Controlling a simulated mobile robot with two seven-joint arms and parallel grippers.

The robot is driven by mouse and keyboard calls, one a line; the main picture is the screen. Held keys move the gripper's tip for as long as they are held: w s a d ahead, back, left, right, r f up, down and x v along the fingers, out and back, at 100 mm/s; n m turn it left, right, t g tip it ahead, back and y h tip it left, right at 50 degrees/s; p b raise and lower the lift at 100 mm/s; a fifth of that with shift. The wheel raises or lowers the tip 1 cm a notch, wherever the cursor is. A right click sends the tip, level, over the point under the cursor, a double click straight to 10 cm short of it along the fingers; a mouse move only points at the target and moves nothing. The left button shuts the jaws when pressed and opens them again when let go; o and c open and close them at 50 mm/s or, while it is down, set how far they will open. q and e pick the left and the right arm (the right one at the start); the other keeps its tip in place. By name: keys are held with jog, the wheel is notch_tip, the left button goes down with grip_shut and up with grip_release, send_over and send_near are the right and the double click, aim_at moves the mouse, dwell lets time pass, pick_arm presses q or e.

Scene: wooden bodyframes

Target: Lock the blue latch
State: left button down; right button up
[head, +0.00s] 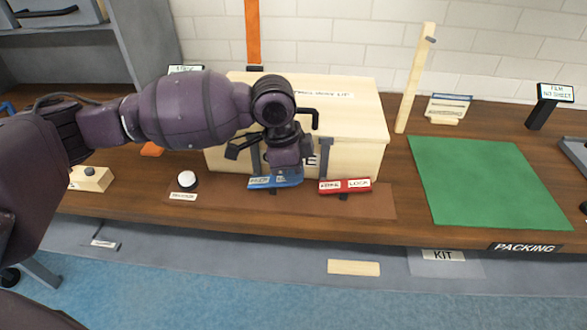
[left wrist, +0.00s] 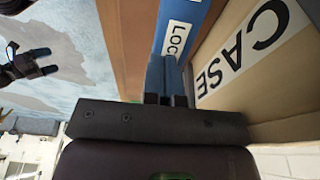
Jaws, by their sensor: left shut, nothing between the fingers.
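The blue latch (head: 262,183) is a flat labelled bar at the front of the wooden case (head: 225,160), left of a matching red latch (head: 345,186). In the left wrist view the blue latch (left wrist: 188,22) shows part of the word LOCK. My left gripper (head: 287,172) points down at the blue latch and covers its right part. Its fingers (left wrist: 166,99) are shut with nothing between them, close to the blue latch; whether they touch it I cannot tell. My right gripper (left wrist: 46,61) shows at the left of the left wrist view, away from the case, fingers apart.
A white button (head: 187,179) stands left of the latches. A green mat (head: 485,180) lies clear on the right of the wooden table. An upright wooden post (head: 414,80) stands right of the case. The table's front edge is close below the latches.

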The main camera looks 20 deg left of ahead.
pick_arm(q)
jog(key=p, duration=0.1)
jog(key=y+p, duration=0.1)
jog(key=shift+w+d+r+y+p, duration=0.1)
jog(key=shift+d+r+y+p, duration=0.05)
jog(key=shift+d+y+p, duration=0.2)
jog(key=shift+d+f+g+y+p, duration=0.15)
jog(key=shift+f+g+y+p, duration=0.25)
jog(key=shift+p, duration=0.45)
jog(key=shift+f+p, duration=0.2)
jog(key=shift+p, duration=0.1)
jog(key=shift+f, duration=0.5)
jog(key=shift+r+p, duration=0.55)
jog(key=shift+r, duration=0.3)
pick_arm(e)
notch_tip(320, 180, up, 6)
jog(key=w+t, duration=0.1)
jog(key=shift+r, duration=0.25)
jog(key=shift+s+a+f, duration=0.1)
jog(key=shift+f, duration=0.05)
